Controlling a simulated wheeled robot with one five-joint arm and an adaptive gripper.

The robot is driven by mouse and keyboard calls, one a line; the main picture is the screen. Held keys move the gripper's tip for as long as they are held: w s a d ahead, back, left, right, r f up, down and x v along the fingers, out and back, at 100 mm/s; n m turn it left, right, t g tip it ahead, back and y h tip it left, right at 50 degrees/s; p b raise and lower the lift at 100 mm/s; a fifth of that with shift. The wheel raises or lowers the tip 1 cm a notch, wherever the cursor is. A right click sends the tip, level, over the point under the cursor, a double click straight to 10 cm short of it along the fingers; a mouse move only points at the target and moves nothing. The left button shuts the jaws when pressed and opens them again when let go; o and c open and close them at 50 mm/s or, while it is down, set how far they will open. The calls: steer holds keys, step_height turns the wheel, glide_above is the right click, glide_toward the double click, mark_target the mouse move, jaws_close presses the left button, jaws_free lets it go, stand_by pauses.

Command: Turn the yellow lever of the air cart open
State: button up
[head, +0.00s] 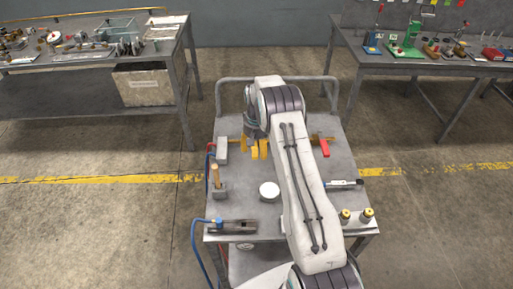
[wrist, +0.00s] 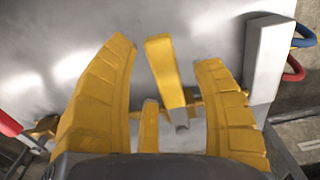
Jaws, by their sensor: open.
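My gripper (head: 258,153) is open over the back part of the cart top, fingers pointing down. In the wrist view my gripper (wrist: 165,55) has one yellow finger on each side of the yellow lever (wrist: 164,72), with gaps on both sides. The lever is a flat yellow bar, lying roughly across a brass pipe (wrist: 243,95) that my fingers partly hide. In the head view, I cannot tell the lever apart from my yellow fingers. The air cart (head: 240,182) is a grey metal table with a rail at its back.
A grey block (head: 222,150) stands left of my gripper and a red handle (head: 323,147) right of it. A blue hose (head: 194,240) hangs off the left side.

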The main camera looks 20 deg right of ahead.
steer(key=shift+f, duration=0.2)
jaws_close()
stand_by(0.6)
